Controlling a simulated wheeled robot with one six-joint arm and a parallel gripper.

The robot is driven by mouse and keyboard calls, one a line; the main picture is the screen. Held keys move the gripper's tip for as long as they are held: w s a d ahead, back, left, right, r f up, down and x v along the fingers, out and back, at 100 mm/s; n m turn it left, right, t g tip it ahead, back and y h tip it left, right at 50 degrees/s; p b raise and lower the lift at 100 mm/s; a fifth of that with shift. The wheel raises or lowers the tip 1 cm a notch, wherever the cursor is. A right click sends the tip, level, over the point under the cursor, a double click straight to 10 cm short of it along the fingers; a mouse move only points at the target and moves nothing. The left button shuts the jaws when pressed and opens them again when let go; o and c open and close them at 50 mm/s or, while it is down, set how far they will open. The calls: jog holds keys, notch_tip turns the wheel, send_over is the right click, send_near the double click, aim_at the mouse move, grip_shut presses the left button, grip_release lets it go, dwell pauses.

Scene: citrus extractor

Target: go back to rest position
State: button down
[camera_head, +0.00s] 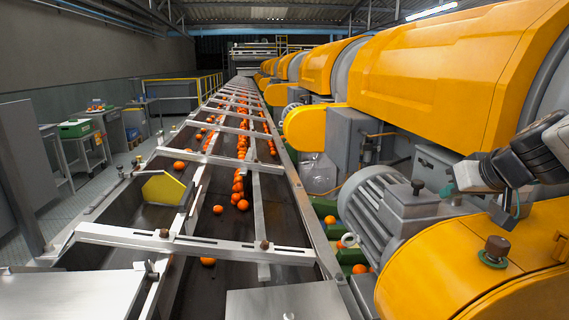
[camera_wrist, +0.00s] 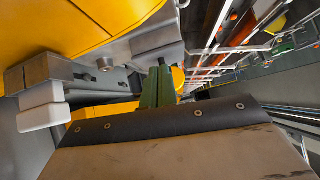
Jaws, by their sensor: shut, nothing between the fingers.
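My arm comes in from the right edge of the head view. My gripper (camera_head: 472,177) is at its end, pale at the tip and dark behind. It is shut and empty, in front of the yellow machine housings and to the right of the grey motor (camera_head: 375,208). In the wrist view a grey block and a white block stand at the left; I cannot tell whether they are my fingers. A brown panel (camera_wrist: 180,155) with a dark riveted strip fills the bottom of that view.
A long conveyor (camera_head: 160,220) with scattered oranges (camera_head: 242,204) runs away at the left, crossed by metal bars (camera_head: 200,245). Large yellow housings (camera_head: 440,70) line the right side. A yellow cover (camera_head: 480,270) with a reddish knob (camera_head: 496,247) is near me. Green crates (camera_head: 328,208) stand between.

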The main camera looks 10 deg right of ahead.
jog(key=s+a+f+g, duration=0.1)
jog(key=s, duration=0.1)
jog(key=s+a+f+m+g+y, duration=0.1)
jog(key=s+a+f, duration=0.1)
jog(key=shift+a, duration=0.15)
jog(key=s+a+f+g, duration=0.1)
jog(key=s+a+g, duration=0.2)
jog(key=s, duration=0.6)
jog(key=s+a+f+n+g+h, duration=0.1)
jog(key=s+a+f+g, duration=0.1)
jog(key=s+a, duration=0.4)
jog(key=s+g, duration=0.1)
jog(key=s, duration=0.1)
jog(key=shift+s+a+h, duration=0.3)
jog(key=shift+s, duration=0.05)
